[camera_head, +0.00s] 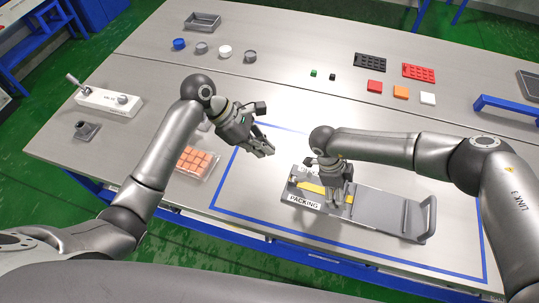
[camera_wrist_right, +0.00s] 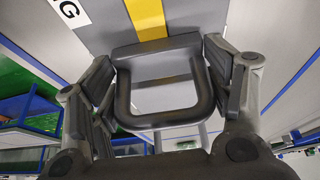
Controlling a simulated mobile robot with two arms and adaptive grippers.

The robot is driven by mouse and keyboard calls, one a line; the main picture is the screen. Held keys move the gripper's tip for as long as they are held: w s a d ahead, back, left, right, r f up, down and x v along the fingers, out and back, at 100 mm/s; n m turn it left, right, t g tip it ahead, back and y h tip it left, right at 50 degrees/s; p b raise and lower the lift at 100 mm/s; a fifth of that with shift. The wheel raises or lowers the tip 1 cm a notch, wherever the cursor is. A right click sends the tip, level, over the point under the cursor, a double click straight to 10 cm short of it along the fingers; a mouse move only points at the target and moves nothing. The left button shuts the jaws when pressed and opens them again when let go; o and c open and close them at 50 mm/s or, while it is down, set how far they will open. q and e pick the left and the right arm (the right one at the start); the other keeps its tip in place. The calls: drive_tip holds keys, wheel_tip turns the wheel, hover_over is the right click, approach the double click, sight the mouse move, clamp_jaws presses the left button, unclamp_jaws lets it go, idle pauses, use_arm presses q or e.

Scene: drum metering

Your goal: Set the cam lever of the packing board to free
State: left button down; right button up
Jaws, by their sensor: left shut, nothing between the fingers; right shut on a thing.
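The packing board (camera_head: 380,209) is a grey plate lying on the table, with a white PACKING label (camera_head: 303,201) at its left end and a yellow strip (camera_head: 310,187). My right gripper (camera_head: 336,201) is down over the left part of the board and hides part of it. In the right wrist view a dark grey loop-shaped piece (camera_wrist_right: 165,120), apparently the cam lever, sits between the fingers of my right gripper (camera_wrist_right: 163,85). The lever's setting cannot be read. My left gripper (camera_head: 265,151) is shut and empty above the table, left of the board.
A blue outline (camera_head: 215,183) surrounds the board area. A clear tray of orange blocks (camera_head: 197,161) lies left of it. A white lever box (camera_head: 108,101) is at far left. Black and red racks (camera_head: 418,73) and small coloured blocks stand at the back. The board's right end has a raised handle (camera_head: 430,216).

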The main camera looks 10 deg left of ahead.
idle(0.3)
drive_tip(key=o, duration=1.8)
